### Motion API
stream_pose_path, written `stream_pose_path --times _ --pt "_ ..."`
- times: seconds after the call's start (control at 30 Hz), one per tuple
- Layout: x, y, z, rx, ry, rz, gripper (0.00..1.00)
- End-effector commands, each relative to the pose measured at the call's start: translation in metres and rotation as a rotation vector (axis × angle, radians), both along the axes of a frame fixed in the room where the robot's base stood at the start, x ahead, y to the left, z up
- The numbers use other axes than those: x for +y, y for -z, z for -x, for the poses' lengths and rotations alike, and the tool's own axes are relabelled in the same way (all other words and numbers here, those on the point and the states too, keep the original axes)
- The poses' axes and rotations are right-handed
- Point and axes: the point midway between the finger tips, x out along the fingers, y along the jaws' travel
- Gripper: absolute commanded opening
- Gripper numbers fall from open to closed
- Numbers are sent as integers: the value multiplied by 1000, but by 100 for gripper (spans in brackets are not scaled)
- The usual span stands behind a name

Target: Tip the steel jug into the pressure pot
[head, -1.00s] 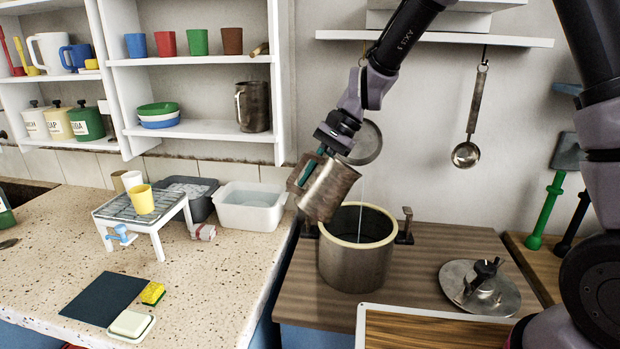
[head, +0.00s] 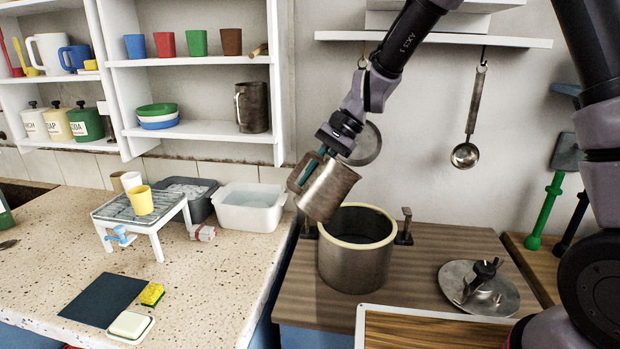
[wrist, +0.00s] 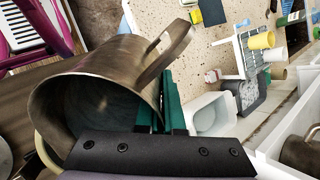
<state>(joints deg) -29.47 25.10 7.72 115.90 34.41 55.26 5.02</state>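The steel jug (head: 328,190) is tilted above the left part of the pressure pot (head: 355,262), its mouth toward the upper right. My gripper (head: 310,170) is shut on the jug's handle, its green fingers on either side of it. In the wrist view the gripper (wrist: 165,108) shows at the handle, and the jug (wrist: 90,90) shows its dark inside; I cannot tell whether liquid is left in it. The pot is open with a pale rim and stands upright on the brown wooden top. No stream shows between jug and pot now. The pot's contents are hidden.
The pot's lid (head: 478,287) lies to the right on the wooden top. A white-edged board (head: 430,325) lies in front. A white tub (head: 250,208) and a small rack (head: 140,212) stand left on the counter. A ladle (head: 466,150) hangs behind.

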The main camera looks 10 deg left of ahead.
Motion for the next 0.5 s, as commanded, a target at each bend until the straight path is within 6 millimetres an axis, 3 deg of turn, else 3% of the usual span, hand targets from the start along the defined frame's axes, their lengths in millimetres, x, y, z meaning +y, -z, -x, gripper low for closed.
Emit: stream_pose_path --times 0.5 --pt "-1 -2 -1 26 1 -45 0"
